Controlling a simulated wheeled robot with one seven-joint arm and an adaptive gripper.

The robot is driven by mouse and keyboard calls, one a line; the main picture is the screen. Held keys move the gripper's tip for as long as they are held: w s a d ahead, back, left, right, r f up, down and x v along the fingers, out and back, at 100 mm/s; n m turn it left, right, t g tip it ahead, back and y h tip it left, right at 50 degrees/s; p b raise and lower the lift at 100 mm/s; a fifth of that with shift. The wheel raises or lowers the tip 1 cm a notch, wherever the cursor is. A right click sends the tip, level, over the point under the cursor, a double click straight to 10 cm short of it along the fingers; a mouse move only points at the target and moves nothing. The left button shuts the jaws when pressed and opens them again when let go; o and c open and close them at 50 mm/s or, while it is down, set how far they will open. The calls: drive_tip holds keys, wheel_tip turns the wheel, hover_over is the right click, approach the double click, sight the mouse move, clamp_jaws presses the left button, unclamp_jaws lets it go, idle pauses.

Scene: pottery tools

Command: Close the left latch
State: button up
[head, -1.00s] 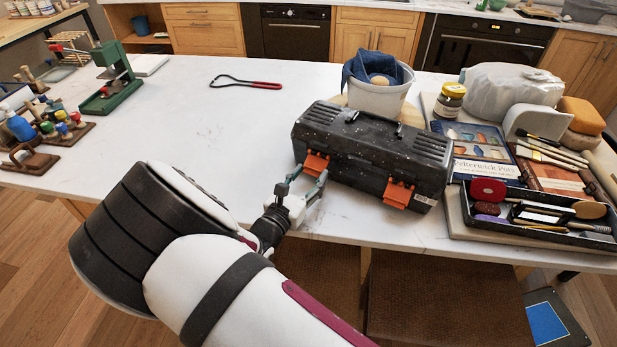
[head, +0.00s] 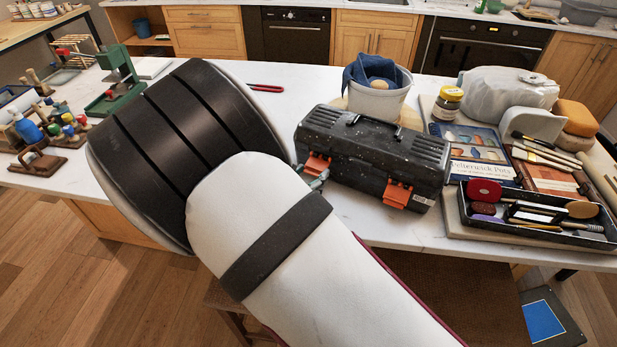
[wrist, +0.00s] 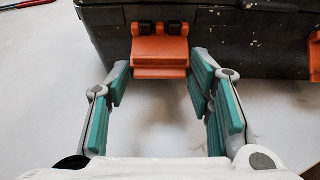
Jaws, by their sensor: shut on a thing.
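A black speckled toolbox (head: 375,152) stands on the white table with its lid down. Its orange left latch (head: 317,163) and orange right latch (head: 397,194) are on the front face. In the wrist view the left latch (wrist: 160,52) is at top centre, with its lower lip toward me; I cannot tell whether it is fully fastened. In the head view my arm hides most of the gripper; only a bit of finger shows beside the latch.
A tray of tools (head: 540,222) and books lie right of the toolbox. A white bucket with a blue cloth (head: 377,92) stands behind it. A red-handled tool (head: 264,88) lies at the back. The table's front edge is close below the toolbox.

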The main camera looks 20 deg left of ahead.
sight(315, 167)
wheel_tip(315, 167, up, 2)
drive_tip(key=g+p, duration=0.1)
drive_tip(key=g, duration=0.2)
drive_tip(key=shift+s+r+g, duration=0.1)
drive_tip(key=shift+r+g, duration=0.05)
drive_tip(key=shift+g, duration=0.15)
drive_tip(key=g, duration=0.1)
drive_tip(key=r+g, duration=0.1)
drive_tip(key=g, duration=0.1)
drive_tip(key=shift+w+r+y, duration=0.25)
drive_tip(key=shift+w+y, duration=0.05)
drive_tip(key=shift+w, duration=0.05)
drive_tip(key=g+b, duration=0.1)
drive_tip(key=w+r+g+b, duration=0.1)
drive_tip(key=g+b, duration=0.1)
drive_tip(key=g, duration=0.1)
drive_tip(key=shift+w+r, duration=0.2)
drive_tip(key=shift+r, duration=0.05)
drive_tip(key=g+b, duration=0.1)
drive_tip(key=b, duration=0.1)
drive_tip(key=r+g+b, duration=0.1)
drive_tip(key=g+b, duration=0.1)
drive_tip(key=shift+w+d+r+y, duration=0.15)
drive_tip(key=shift+w+y, duration=0.15)
drive_tip(key=shift+w, duration=0.1)
